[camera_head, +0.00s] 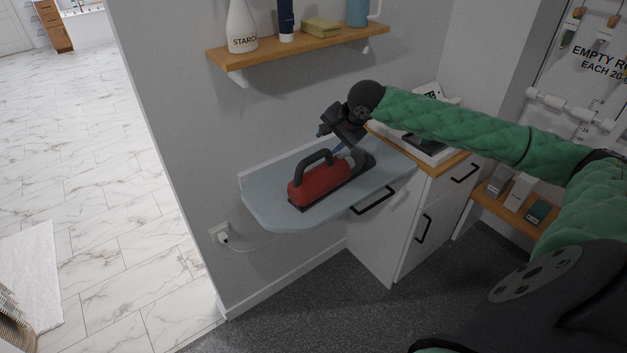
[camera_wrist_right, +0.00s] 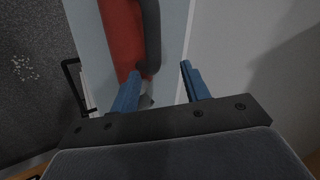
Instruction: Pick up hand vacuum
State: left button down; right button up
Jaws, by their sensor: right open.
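The hand vacuum (camera_head: 318,184) has a red body, a black arched handle and a dark base. It lies on the grey-blue fold-out board (camera_head: 270,210). In the right wrist view its red body (camera_wrist_right: 122,38) is at the top, with the black handle beside it. My right gripper (camera_head: 330,141) is just behind and above the vacuum, its blue fingers apart and empty. In the wrist view the gripper (camera_wrist_right: 159,70) has the handle's near end showing between the fingertips, closer to the left finger. I cannot tell the remaining depth gap. My left gripper is not in view.
A wooden shelf (camera_head: 300,45) with a starch bottle (camera_head: 242,25) and other items hangs above the board. A white cabinet (camera_head: 415,215) with a wooden top stands at the right. A wall socket with a plug (camera_head: 222,236) is below left. Carpet in front is clear.

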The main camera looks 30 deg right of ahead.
aim_at(323, 152)
jog(key=shift+w+f+m+p, duration=0.3)
jog(key=shift+f+m, duration=0.15)
jog(key=shift+m, duration=0.65)
jog(key=shift+w+f+p, duration=0.3)
jog(key=shift+f, duration=0.3)
jog(key=p+x, duration=0.1)
jog(key=x, duration=0.1)
jog(key=p+x, duration=0.2)
jog(key=shift+s+f, duration=0.25)
jog(key=shift+f, duration=0.05)
jog(key=shift+w+a+f, duration=0.1)
jog(key=shift+w+f, duration=0.2)
jog(key=shift+f, duration=0.25)
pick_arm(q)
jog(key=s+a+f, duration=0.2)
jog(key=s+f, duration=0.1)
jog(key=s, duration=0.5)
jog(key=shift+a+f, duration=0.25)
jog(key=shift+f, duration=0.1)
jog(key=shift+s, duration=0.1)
pick_arm(e)
jog(key=shift+c, duration=0.3)
grip_shut()
